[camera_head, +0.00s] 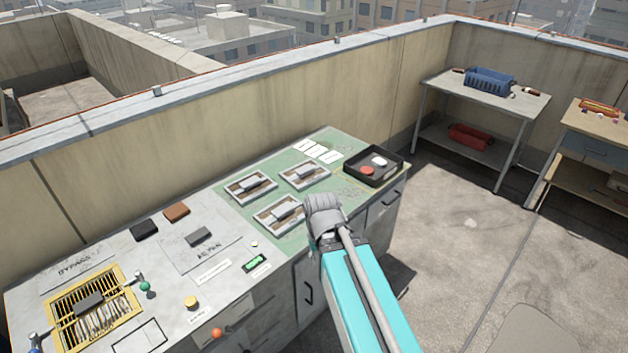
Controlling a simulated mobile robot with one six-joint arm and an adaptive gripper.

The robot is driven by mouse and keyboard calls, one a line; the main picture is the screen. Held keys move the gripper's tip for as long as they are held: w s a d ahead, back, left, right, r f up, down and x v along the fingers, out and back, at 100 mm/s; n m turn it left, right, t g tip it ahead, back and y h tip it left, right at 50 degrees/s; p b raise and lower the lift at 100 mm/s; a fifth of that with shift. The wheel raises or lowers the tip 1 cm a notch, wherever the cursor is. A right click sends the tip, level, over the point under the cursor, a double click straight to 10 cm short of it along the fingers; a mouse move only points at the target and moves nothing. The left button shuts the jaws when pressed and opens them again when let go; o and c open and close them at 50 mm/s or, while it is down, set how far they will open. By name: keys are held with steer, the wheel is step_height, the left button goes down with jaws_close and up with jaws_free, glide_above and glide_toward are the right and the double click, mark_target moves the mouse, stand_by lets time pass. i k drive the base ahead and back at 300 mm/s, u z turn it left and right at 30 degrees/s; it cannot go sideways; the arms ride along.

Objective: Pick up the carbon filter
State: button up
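I cannot tell for sure which piece is the carbon filter. On the light grey worktop lie a black block (144,229), a brown block (176,212) beside it, and a dark grey block (198,236) on a marked panel area. Another dark block (88,304) sits on the yellow-framed grille (112,275) at the lower left. The grey wrist end of my arm (322,210) is over the green mat's front edge, right of these blocks. My gripper's fingers are hidden, so their opening and any hold do not show.
Several framed trays with grey handles (283,213) lie on the green mat (352,152). A black tray (396,172) holds a red and a white disc. Knobs and a green display (254,262) line the front.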

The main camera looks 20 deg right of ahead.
mark_target(245, 190)
steer(key=k, duration=0.65)
steer(key=z, duration=0.15)
steer(key=i, duration=1.65)
steer(key=u, duration=0.55)
